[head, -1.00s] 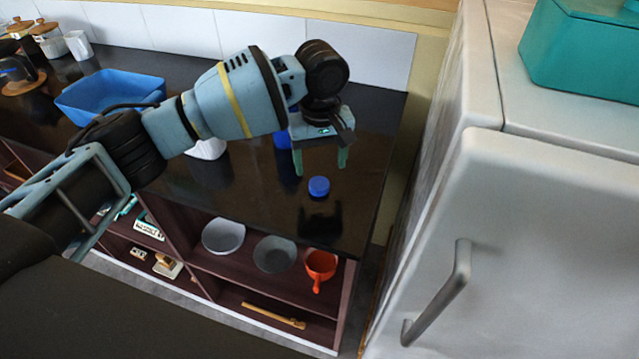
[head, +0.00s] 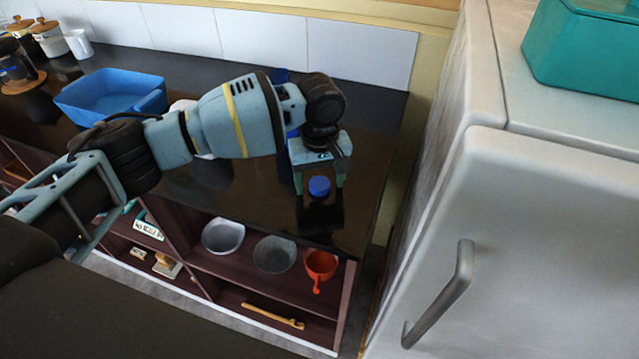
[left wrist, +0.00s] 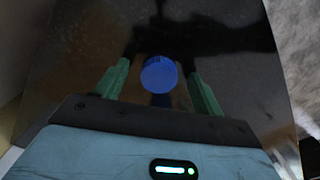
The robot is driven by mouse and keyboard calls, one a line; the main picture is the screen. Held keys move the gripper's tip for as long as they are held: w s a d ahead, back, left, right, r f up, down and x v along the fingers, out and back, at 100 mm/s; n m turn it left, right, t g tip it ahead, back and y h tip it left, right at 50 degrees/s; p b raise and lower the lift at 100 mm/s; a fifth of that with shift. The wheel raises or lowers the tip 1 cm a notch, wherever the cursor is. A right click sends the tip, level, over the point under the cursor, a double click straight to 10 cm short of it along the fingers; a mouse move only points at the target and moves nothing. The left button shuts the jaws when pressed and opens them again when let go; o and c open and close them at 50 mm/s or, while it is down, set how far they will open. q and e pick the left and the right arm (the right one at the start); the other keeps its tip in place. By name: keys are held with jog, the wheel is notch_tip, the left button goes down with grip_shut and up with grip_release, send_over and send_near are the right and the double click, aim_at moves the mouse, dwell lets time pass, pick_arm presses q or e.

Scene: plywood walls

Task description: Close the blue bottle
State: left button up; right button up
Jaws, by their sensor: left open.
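A small round blue cap (head: 319,186) lies on the black countertop near its front right part. It also shows in the left wrist view (left wrist: 159,74). My left gripper (head: 319,190) is open, with its green fingers pointing down on either side of the cap. In the left wrist view the cap sits between the fingertips (left wrist: 157,68) with a gap on each side. The blue bottle (head: 281,77) is mostly hidden behind my left arm; only small blue parts of it show. My right gripper is not in view.
The black countertop (head: 358,190) is clear right of the cap. A blue bin (head: 105,95) stands at the left, a white object partly hidden behind my arm. A white fridge (head: 530,235) with a teal box (head: 590,55) stands at the right. Bowls and an orange pot (head: 321,264) sit on shelves below.

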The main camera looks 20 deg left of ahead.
aim_at(319, 185)
pick_arm(q)
jog(key=shift+c, duration=0.2)
jog(key=c, duration=1)
jog(key=shift+r, duration=0.15)
jog(key=shift+r, duration=0.3)
notch_tip(319, 185, up, 3)
jog(key=shift+s+a, duration=0.1)
jog(key=s+a, duration=0.3)
jog(key=s+a+p, duration=0.1)
jog(key=s+a, duration=0.2)
jog(key=a, duration=0.1)
jog(key=s+a+r+p, duration=0.1)
jog(key=s+a, duration=0.2)
jog(key=a, duration=0.1)
jog(key=shift+a, duration=0.15)
jog(key=shift+s+a, duration=0.4)
jog(key=shift+a, duration=0.1)
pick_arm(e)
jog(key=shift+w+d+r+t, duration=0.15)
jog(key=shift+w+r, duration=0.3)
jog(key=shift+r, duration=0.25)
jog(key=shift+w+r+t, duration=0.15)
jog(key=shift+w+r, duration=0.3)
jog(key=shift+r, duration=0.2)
